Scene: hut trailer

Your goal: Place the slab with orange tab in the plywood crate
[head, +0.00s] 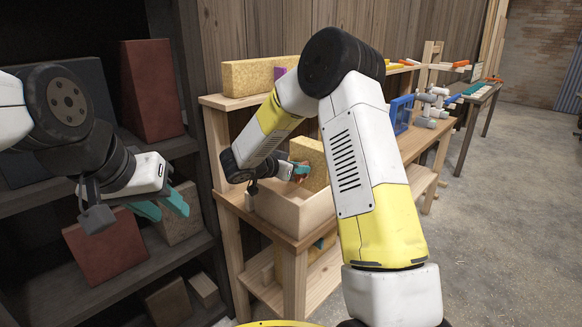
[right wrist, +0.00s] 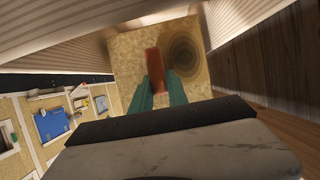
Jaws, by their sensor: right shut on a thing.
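The slab with the orange tab (head: 314,155) is a yellowish speckled block. In the head view it stands upright at the plywood crate (head: 309,212), a pale open box on the bench. The slab's lower part is hidden, so I cannot tell whether it touches the crate floor. My right gripper (head: 301,172) is shut on its orange tab. In the right wrist view my teal fingers (right wrist: 160,92) grip the reddish-orange tab (right wrist: 153,65), and the slab face (right wrist: 128,50) has a dark round stain. My left gripper (head: 166,205) is open and empty, left of the bench.
A yellowish slab with a purple tab (head: 250,76) lies on the upper shelf. Dark shelving at left holds red blocks (head: 106,245). A blue object (head: 401,115) and grey pipe parts (head: 432,110) stand right of the crate. The floor at right is clear.

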